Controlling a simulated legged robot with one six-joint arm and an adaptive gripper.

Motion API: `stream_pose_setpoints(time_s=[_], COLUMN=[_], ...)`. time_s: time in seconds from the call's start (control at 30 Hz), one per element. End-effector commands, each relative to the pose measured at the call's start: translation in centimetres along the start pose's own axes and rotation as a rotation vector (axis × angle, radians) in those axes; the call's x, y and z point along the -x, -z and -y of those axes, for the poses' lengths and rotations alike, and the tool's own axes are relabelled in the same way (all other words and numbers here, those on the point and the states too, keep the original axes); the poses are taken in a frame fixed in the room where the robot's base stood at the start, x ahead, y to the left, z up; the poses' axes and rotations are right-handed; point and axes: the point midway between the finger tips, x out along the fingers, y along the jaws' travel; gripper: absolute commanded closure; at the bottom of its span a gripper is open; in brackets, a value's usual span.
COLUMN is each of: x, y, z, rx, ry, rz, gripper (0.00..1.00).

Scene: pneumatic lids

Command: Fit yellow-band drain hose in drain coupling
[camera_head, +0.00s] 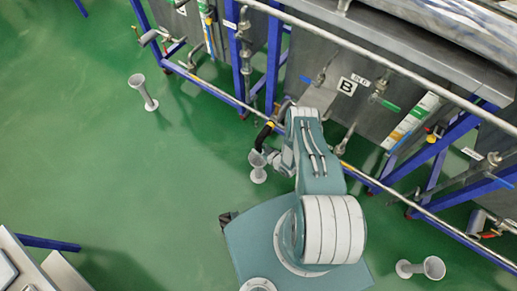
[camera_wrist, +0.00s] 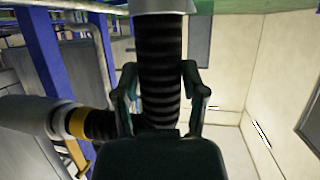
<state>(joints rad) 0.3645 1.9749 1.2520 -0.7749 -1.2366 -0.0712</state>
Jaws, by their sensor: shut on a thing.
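The black ribbed drain hose (camera_head: 263,137) hangs from a grey pipe, with its yellow band (camera_head: 270,124) near the upper end. In the wrist view the hose (camera_wrist: 160,50) runs between the fingers of my gripper (camera_wrist: 160,80), which is shut on it; the yellow band (camera_wrist: 78,122) is at left. The pale funnel-shaped drain coupling (camera_head: 258,174) stands on the floor below the hose. In the wrist view the hose end meets a pale rim (camera_wrist: 163,5) at the top edge; I cannot tell how far it is inside. My gripper (camera_head: 272,156) is beside the hose, partly hidden by my arm.
Steel tanks (camera_head: 340,100) on blue frames stand along the back, with a long rail (camera_head: 380,190) in front. Other pale funnels stand at upper left (camera_head: 143,92) and lie at lower right (camera_head: 422,268).

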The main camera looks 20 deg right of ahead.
Motion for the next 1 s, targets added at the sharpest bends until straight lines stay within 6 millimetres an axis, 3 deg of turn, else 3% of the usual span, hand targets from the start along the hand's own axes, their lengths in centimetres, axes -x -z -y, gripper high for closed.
stream_pose_setpoints(time_s=[0.03,0.07,0.13,0.17,0.67,1.0], x=[0.0,0.0,0.0,0.0,0.6,7.0], y=[0.1,0.1,0.1,0.1,-0.1,-0.1], z=[-0.2,-0.2,-0.1,-0.1,-0.2,-0.3], rx=[0.001,0.001,0.001,0.001,-0.002,-0.005], ry=[-0.001,0.0,0.0,0.0,-0.001,-0.006], rz=[-0.002,-0.002,-0.001,-0.001,0.002,0.003], gripper=[1.0,0.41,0.09,0.05,0.05,0.05])
